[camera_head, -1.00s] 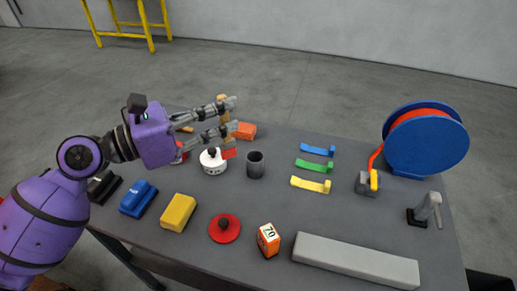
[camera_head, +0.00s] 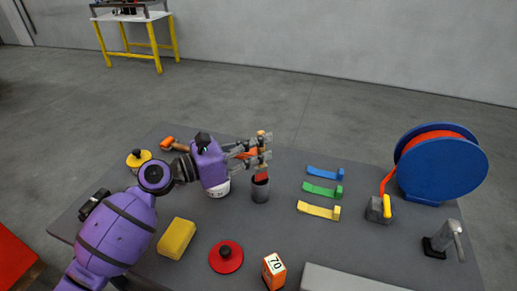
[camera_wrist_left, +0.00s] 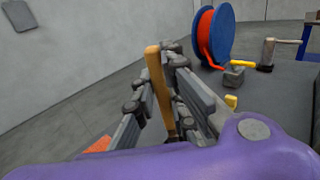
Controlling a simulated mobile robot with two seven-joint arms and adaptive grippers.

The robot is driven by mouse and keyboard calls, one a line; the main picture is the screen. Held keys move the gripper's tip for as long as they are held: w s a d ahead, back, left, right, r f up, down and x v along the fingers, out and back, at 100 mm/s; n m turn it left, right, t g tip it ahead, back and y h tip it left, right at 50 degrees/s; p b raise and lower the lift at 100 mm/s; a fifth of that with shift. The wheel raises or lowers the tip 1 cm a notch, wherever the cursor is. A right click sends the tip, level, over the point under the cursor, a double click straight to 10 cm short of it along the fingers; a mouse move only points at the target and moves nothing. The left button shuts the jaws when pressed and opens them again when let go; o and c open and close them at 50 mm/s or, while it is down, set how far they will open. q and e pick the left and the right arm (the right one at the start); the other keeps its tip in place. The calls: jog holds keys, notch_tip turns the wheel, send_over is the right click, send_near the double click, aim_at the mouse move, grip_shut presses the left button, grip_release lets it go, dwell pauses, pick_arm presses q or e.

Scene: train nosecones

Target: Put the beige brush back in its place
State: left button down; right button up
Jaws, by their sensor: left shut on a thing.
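The beige brush (camera_head: 261,134) stands roughly upright in my left gripper (camera_head: 261,145), its beige handle up and its red end down. My right gripper is not in view.
To the right lie blue, green and yellow hooked pieces (camera_head: 322,190) and a blue reel (camera_head: 440,168). A yellow block (camera_head: 176,238), red disc (camera_head: 226,258) and orange "70" block (camera_head: 273,271) are in front.

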pick_arm(q)
jog(key=shift+s+f, duration=0.15)
jog(key=shift+f, duration=0.45)
jog(key=c, duration=2.2)
grip_release()
jog(key=shift+f, duration=0.1)
jog(key=o, duration=0.4)
jog(key=shift+r, duration=0.2)
jog(key=b+v, duration=0.1)
jog(key=v, duration=1.1)
